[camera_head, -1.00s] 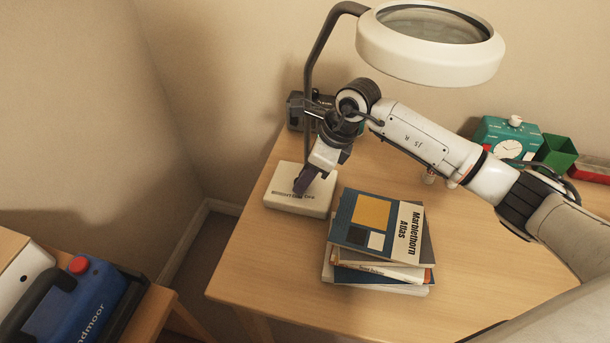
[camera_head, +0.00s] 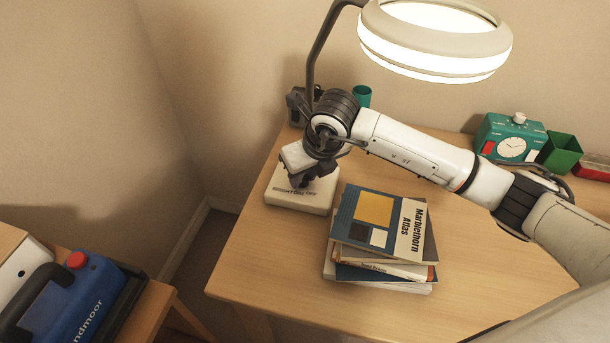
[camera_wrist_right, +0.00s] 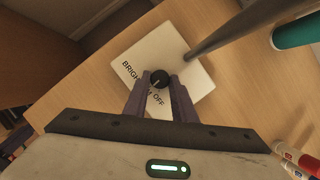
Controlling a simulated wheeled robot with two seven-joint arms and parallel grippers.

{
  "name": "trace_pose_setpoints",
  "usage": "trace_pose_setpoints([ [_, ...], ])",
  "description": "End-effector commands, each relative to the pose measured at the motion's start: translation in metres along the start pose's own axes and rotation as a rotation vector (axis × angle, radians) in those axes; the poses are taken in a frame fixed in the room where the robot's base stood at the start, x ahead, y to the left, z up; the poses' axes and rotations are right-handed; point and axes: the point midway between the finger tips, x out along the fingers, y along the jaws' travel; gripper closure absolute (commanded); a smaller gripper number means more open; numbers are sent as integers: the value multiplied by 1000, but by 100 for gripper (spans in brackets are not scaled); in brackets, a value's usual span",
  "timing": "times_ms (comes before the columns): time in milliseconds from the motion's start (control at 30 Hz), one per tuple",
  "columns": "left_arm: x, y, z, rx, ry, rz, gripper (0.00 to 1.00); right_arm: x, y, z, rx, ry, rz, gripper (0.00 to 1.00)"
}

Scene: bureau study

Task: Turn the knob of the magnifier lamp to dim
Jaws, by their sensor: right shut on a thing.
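The magnifier lamp's ring head (camera_head: 435,45) glows bright at the top of the head view. Its dark pole (camera_head: 322,50) rises behind my right gripper from a white base (camera_head: 300,200) on the desk. The base (camera_wrist_right: 190,75) also shows in the right wrist view, with the words BRIGHT and OFF printed beside a small black knob (camera_wrist_right: 160,77). My right gripper (camera_wrist_right: 160,88) is shut on the knob, a fingertip on either side. In the head view the right gripper (camera_head: 303,182) points down over the base and hides the knob. My left gripper is not in view.
A stack of books (camera_head: 380,235) lies on the desk (camera_head: 480,270) close right of the base. A dark device (camera_head: 298,105) and a teal cup (camera_head: 361,96) stand behind.

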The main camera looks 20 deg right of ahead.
Motion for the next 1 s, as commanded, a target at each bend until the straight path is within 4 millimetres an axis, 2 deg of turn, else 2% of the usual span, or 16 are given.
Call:
trace_pose_setpoints([
  [300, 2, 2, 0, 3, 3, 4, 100, 0, 1, 0, 76, 0, -31, 98],
  [733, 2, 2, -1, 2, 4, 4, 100, -1, 1, 0, 82, 0, -34, 98],
  [767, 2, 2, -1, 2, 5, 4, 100, -1, 1, 0, 82, 0, -34, 71],
  [800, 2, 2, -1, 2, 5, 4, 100, -1, 1, 0, 82, 0, -34, 64],
  [867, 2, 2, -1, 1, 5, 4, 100, -1, 1, 0, 82, 0, -34, 57],
  [1000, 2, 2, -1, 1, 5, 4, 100, 0, 1, 0, 82, 0, -34, 57],
])
